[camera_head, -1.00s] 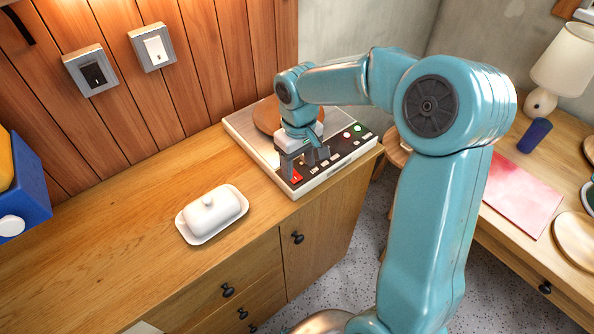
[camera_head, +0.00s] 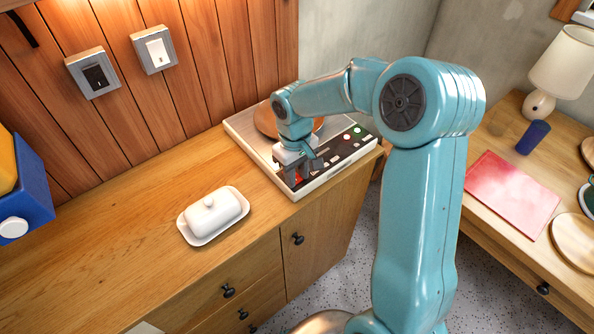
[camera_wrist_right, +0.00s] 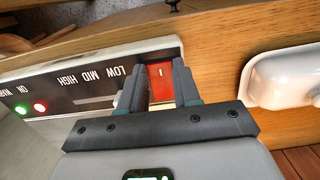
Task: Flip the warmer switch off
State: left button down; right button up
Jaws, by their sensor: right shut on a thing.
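The warmer (camera_head: 238,122) is a pale box on the wooden cabinet top, with a dark control panel along its front edge. Its red rocker switch (camera_wrist_right: 161,80) sits at the end of the panel, between my right gripper's fingers in the right wrist view. My right gripper (camera_wrist_right: 160,85) has its two fingers on either side of the red switch. In the head view the right gripper (camera_head: 303,172) is down at the panel and covers much of the switch. A green light (camera_wrist_right: 20,109) and a red light (camera_wrist_right: 40,107) are lit on the panel. My left gripper is not in view.
A white butter dish (camera_head: 213,214) stands left of the warmer. A round brown item (camera_head: 266,122) sits on the warmer, partly hidden by my arm. Two wall switches, one black (camera_head: 94,76) and one white (camera_head: 157,50), are on the plank wall. A blue box (camera_head: 28,195) stands far left.

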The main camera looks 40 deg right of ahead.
jog(key=g+p, duration=0.1)
jog(key=r+p, duration=0.1)
jog(key=shift+w+g+p, duration=0.25)
jog(key=shift+g+p, duration=0.05)
jog(key=shift+g, duration=0.1)
jog(key=shift+w+f+g+p, duration=0.1)
jog(key=shift+f+g+p, duration=0.15)
jog(key=shift+g+p, duration=0.35)
jog(key=o, duration=1.1)
jog(key=shift+c, duration=0.2)
jog(key=shift+w+r, duration=0.15)
jog(key=shift+r, duration=0.1)
jog(key=v, duration=1.5)
jog(key=shift+d+r, duration=0.3)
jog(key=shift+r, duration=0.1)
